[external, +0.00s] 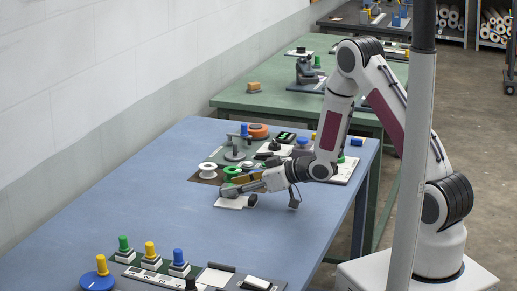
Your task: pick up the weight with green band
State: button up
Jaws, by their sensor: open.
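My gripper (232,189) is low over the blue table, pointing left, open, with no object visible between its fingers. A green round thing (232,171) shows just behind it, partly hidden by it. A green-topped piece (124,244) stands upright in a row at the front left, well apart from my gripper. Another small green thing (341,157) shows at the right behind my wrist. I cannot tell at this size which of these, if any, is the weight with the green band.
A white pad (229,202) lies under my gripper, with a small dark thing (252,200) beside it. Yellow-topped (150,250) and blue-topped (178,258) pieces stand at the front. The left middle of the blue table (130,195) is clear.

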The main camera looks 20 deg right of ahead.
jog(key=shift+w+a+f, duration=0.1)
jog(key=shift+a, duration=0.1)
dwell(0.4)
grip_shut()
jog(key=shift+r, duration=0.25)
notch_tip(320, 180, up, 10)
jog(key=shift+f, duration=0.15)
dwell(0.7)
dwell(0.5)
